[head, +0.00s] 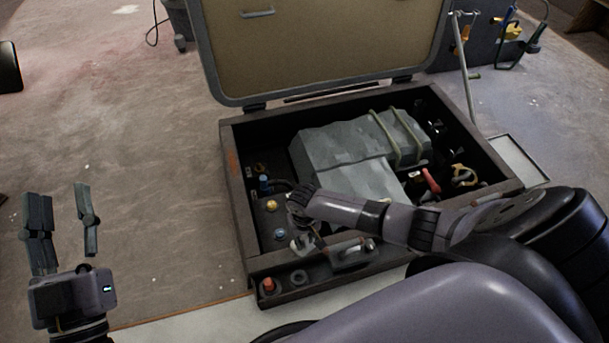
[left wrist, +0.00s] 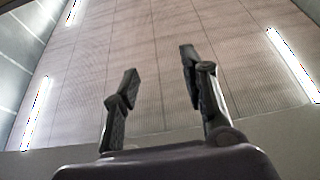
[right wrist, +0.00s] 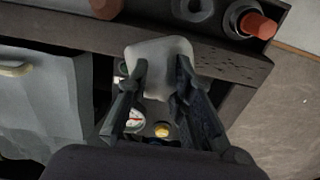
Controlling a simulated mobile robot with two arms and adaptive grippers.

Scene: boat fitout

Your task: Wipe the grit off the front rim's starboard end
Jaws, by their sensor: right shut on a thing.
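My right gripper (right wrist: 160,85) is shut on a pale grey, rounded wiping pad (right wrist: 162,52). In the right wrist view the pad overlaps the brown front rim (right wrist: 222,58) of the open box; whether it touches the rim I cannot tell. Small specks show on the rim right of the pad, but I cannot tell whether they are grit. In the head view my right gripper (head: 302,222) is over the box's front left part, and the arm hides much of the front rim. My left gripper (head: 62,215) is open and empty, left of the box; its fingers show in the left wrist view (left wrist: 158,80).
The box's lid (head: 325,40) stands open at the back. Inside are a grey covered block (head: 345,160), gauges and a red-handled item (head: 431,181). A front ledge holds a red cap (head: 268,286) and a dark ring (head: 298,277).

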